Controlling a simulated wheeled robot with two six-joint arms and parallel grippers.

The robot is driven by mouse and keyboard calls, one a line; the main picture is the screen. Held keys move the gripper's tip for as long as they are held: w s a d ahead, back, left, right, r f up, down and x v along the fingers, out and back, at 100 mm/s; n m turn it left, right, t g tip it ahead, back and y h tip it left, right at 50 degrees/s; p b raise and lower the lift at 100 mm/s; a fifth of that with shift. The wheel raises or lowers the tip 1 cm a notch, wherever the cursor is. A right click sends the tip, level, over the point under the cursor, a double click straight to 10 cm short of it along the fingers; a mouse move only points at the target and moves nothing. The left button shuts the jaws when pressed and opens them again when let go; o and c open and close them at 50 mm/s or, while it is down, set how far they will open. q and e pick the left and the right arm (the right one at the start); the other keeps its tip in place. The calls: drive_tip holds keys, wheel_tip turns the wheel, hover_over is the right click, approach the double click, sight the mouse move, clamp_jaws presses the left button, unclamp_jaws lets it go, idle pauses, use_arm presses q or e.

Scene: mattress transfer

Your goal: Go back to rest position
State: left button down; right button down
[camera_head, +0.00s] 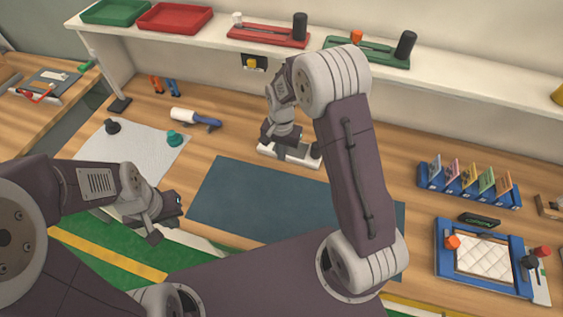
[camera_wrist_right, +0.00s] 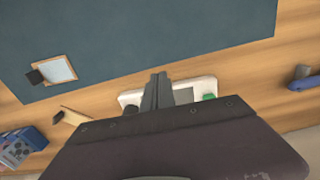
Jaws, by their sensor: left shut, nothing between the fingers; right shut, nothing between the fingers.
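My left gripper (camera_head: 172,206) is shut and empty, low at the left, above the green floor near the table's front edge. My right gripper (camera_head: 282,134) is shut and empty, over a white device (camera_head: 298,155) behind the blue-grey mat (camera_head: 235,195). In the right wrist view, my right gripper's fingers (camera_wrist_right: 158,80) are together, in front of the white device (camera_wrist_right: 130,98). A white quilted mattress pad (camera_head: 484,258) lies in a blue frame (camera_head: 447,262) at the right. A small wood-framed white square (camera_wrist_right: 62,68) lies at the mat's edge in the right wrist view; my arm hides that area in the head view.
A white cloth (camera_head: 130,148) with dark and teal knobs lies at left. A white-and-blue tool (camera_head: 195,119) lies behind it. A blue card rack (camera_head: 468,186) stands at right. The back shelf (camera_head: 210,42) holds trays and stands. The mat's left part is clear.

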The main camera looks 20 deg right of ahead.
drive_tip(key=s+d+r+t, duration=0.1)
drive_tip(key=s+d+r, duration=0.1)
drive_tip(key=s+r, duration=0.45)
drive_tip(key=s+n, duration=0.7)
drive_tip(key=s, duration=0.2)
drive_tip(key=shift+s+f, duration=0.2)
drive_tip(key=shift+d, duration=0.1)
idle(0.4)
